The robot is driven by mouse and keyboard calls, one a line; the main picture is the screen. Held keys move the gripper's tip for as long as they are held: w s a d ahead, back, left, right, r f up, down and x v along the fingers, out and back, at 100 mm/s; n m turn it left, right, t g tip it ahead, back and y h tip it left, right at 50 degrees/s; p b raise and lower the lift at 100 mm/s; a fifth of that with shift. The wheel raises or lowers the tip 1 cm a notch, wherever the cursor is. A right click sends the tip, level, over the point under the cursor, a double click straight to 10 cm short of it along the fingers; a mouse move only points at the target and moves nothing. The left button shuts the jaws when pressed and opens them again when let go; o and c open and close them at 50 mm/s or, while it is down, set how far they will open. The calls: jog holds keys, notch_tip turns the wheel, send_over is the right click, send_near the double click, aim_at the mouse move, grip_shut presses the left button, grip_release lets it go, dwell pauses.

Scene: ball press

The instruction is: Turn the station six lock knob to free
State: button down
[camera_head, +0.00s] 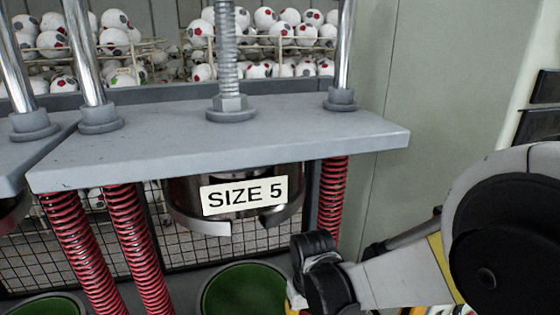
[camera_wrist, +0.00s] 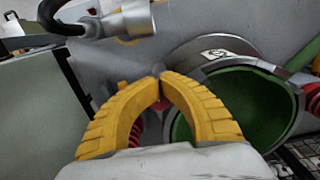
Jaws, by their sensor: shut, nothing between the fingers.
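In the wrist view my gripper (camera_wrist: 161,82) has its two yellow fingers curved together, tips meeting, with nothing held between them. No lock knob or station number can be read in the head view. There my wrist is at the lower right, beside the press, and the fingers are mostly hidden, with only a bit of yellow showing.
A grey press plate (camera_head: 300,130) carries a "SIZE 5" label (camera_head: 244,195) on the metal ring below. Red springs (camera_head: 137,250) stand under it, and a green cup (camera_head: 245,290) lies beneath. The cup also shows in the wrist view (camera_wrist: 250,100), right of my fingers. A dark hose (camera_wrist: 62,25) with a metal end is upper left.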

jog(key=shift+d+f, duration=0.1)
jog(key=shift+d, duration=0.1)
jog(key=shift+w+d+b, duration=0.15)
jog(key=shift+d+b, duration=0.35)
jog(key=shift+w+d+r, duration=0.15)
jog(key=shift+d+r, duration=0.05)
jog(key=shift+d, duration=0.05)
jog(key=shift+d, duration=0.2)
jog(key=r+p, duration=0.1)
jog(key=r, duration=0.1)
jog(key=r+p, duration=0.1)
jog(key=r, duration=0.1)
jog(key=r+p, duration=0.1)
jog(key=shift+s+r+p, duration=0.3)
jog(key=shift+r, duration=0.1)
